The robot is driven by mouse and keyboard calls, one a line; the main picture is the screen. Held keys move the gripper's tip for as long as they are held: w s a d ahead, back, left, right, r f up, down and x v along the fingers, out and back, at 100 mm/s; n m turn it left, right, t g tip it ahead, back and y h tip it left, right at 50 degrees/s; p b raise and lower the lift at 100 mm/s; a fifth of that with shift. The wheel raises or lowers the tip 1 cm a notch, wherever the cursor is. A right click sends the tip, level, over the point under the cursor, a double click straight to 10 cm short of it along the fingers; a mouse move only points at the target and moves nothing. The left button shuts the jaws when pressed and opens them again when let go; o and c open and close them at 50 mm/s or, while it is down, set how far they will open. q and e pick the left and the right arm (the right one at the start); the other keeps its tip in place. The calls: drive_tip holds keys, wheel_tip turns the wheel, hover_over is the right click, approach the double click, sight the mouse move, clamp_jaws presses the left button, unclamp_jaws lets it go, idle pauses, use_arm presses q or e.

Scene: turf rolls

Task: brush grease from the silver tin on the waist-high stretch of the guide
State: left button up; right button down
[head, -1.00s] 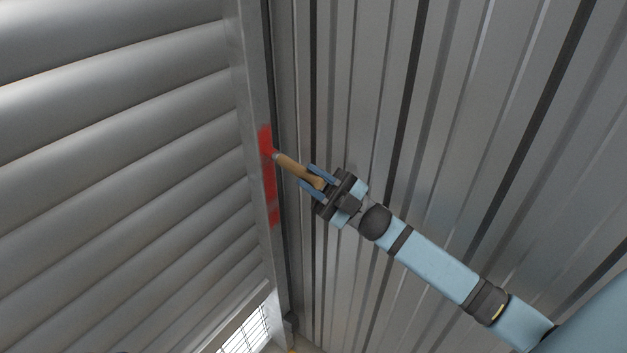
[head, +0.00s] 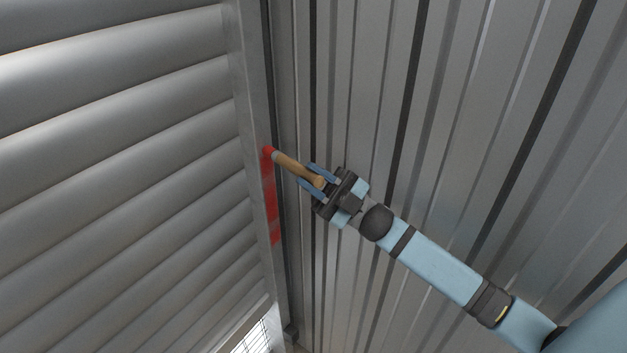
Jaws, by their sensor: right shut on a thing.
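The guide (head: 254,110) is a grey metal rail running along the edge of the slatted shutter. A red grease patch (head: 271,205) lies on its face as a long streak. My right gripper (head: 309,182) is shut on the wooden handle of a brush (head: 291,165). The brush points up and left. Its tip is at the upper end of the red patch and appears to touch the guide. The silver tin is not in view. My left gripper is not in view.
The grey slatted shutter (head: 120,150) fills the left side. A ribbed metal wall (head: 450,130) stands on the right, behind my right arm. A bright gridded opening (head: 252,338) shows at the bottom.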

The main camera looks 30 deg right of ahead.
drive_tip(key=shift+r, duration=0.35)
drive_tip(key=shift+s+d, duration=0.15)
drive_tip(key=shift+s, duration=0.2)
drive_tip(key=shift+s+d, duration=0.35)
drive_tip(key=shift+s, duration=0.45)
drive_tip(key=shift+s+d, duration=0.3)
drive_tip(key=shift+s, duration=0.5)
drive_tip(key=shift+s+d, duration=0.35)
drive_tip(key=shift+s, duration=0.45)
drive_tip(key=s, duration=0.1)
drive_tip(key=s+d, duration=0.1)
drive_tip(key=shift+s, duration=0.4)
